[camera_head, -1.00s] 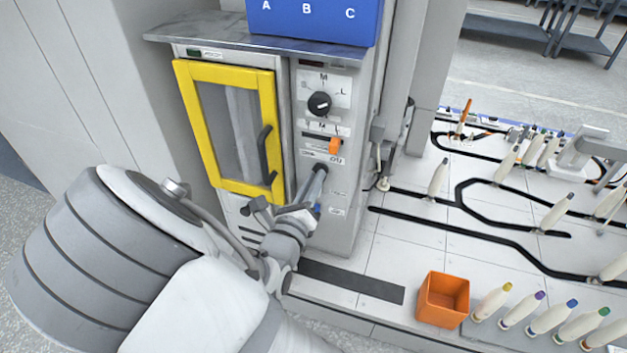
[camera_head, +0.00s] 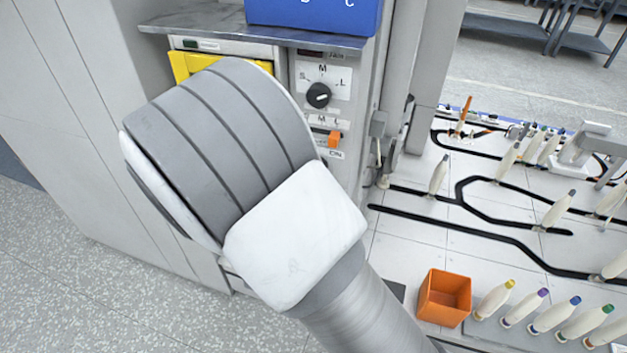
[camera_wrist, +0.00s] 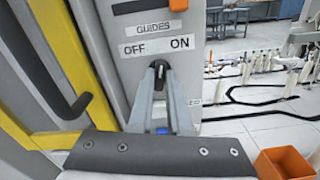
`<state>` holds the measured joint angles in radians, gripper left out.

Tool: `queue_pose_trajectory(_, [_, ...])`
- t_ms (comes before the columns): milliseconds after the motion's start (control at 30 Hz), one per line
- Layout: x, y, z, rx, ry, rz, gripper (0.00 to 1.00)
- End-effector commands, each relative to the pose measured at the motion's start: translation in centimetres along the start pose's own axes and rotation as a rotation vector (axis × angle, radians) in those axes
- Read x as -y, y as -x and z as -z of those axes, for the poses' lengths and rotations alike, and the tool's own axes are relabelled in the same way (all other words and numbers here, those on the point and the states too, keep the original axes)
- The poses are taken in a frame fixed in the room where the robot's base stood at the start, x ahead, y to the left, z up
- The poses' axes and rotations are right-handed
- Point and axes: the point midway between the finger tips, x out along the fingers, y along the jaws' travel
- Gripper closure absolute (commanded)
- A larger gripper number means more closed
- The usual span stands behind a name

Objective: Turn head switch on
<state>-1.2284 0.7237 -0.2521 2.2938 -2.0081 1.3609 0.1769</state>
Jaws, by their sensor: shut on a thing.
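In the wrist view my gripper (camera_wrist: 160,78) is shut at the cabinet's grey front panel, just below the OFF label (camera_wrist: 134,50) and the ON label (camera_wrist: 180,43). Its fingertips are closed on a small dark part, which I take to be the head switch (camera_wrist: 158,66); the fingers cover most of it, so its exact setting cannot be read. A label beside the right finger is partly hidden. In the head view my own arm hides the gripper and this lower part of the panel.
Above sit an orange knob (camera_head: 334,139) in a slot and a black dial (camera_head: 318,95). The yellow door frame (camera_wrist: 60,60) with its dark handle (camera_wrist: 70,100) is close on the left. An orange bin (camera_head: 444,298) and several bobbins stand right, on the white table (camera_head: 420,235).

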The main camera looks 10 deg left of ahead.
Motion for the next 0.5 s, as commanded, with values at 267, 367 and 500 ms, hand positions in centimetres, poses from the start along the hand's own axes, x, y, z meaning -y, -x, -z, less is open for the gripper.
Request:
queue_pose_trajectory(267, [0.2,0.0,0.37,0.001,-0.24,0.001,1.0])
queue_pose_trajectory(367, [0.21,0.02,0.36,0.001,-0.309,0.0,1.0])
queue_pose_trajectory(500, [0.22,0.0,0.28,0.002,-0.385,0.0,1.0])
